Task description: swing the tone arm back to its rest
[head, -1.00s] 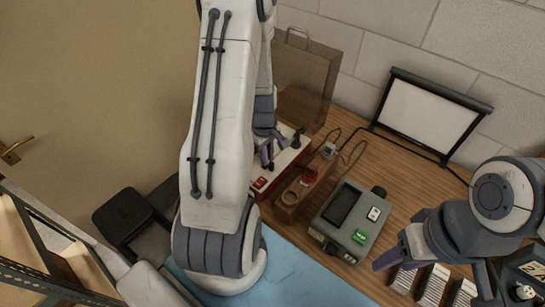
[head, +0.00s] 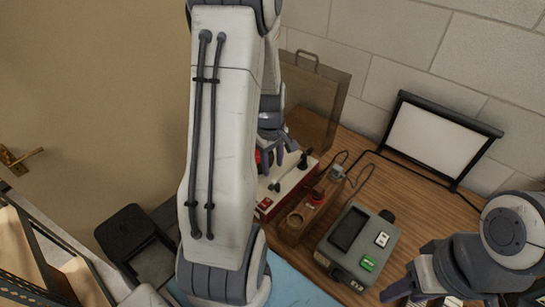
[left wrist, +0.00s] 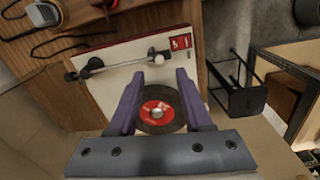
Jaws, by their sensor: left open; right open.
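The record player (head: 289,190) is a cream deck with red edges on the wooden bench, partly hidden by my left arm in the head view. In the left wrist view, its tone arm (left wrist: 122,64) is a thin grey bar running from a dark pivot at left to a pale rounded end near the red switch (left wrist: 181,42). A dark record with a red label (left wrist: 157,112) shows between my left fingers. My left gripper (left wrist: 158,76) is open and empty, its fingertips close to the tone arm's pale end; contact cannot be told. My right gripper (head: 402,289) is open and empty at lower right.
A wooden holder (head: 299,217) with a red-topped item stands beside the player. A grey-green device (head: 357,244) with a screen is to its right, with cables behind. A framed white screen (head: 435,137) and brown bag (head: 318,95) stand at the back. Bare bench lies before the screen.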

